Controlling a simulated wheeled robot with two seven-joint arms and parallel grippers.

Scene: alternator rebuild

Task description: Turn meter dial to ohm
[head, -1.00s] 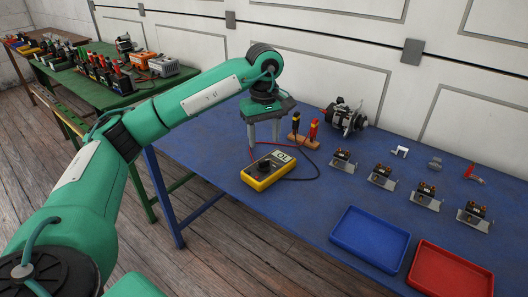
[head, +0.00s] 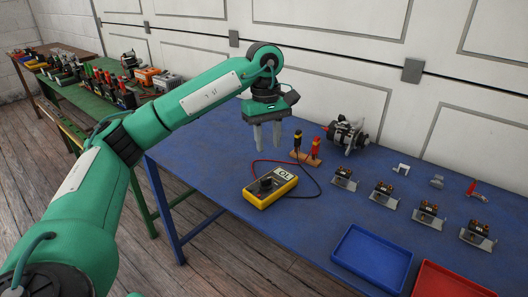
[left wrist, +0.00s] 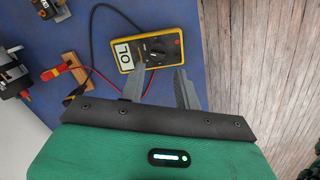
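The yellow multimeter (head: 271,187) lies on the blue table, with a display reading "OL" and a dark round dial (head: 266,184) on its face. In the left wrist view the meter (left wrist: 150,42) lies beyond my fingertips, and its dial (left wrist: 155,51) shows. I cannot read the dial's setting. My left gripper (head: 268,146) points down above the table, behind the meter in the head view. Its fingers are apart, with nothing between them, and it does not touch the meter. My right gripper is not in view.
Red and black probes stand in a wooden holder (head: 305,157), their leads running to the meter. An alternator (head: 346,134), several small bracketed parts, a blue tray (head: 371,258) and a red tray (head: 452,283) are to the right. The table's front edge is near the meter.

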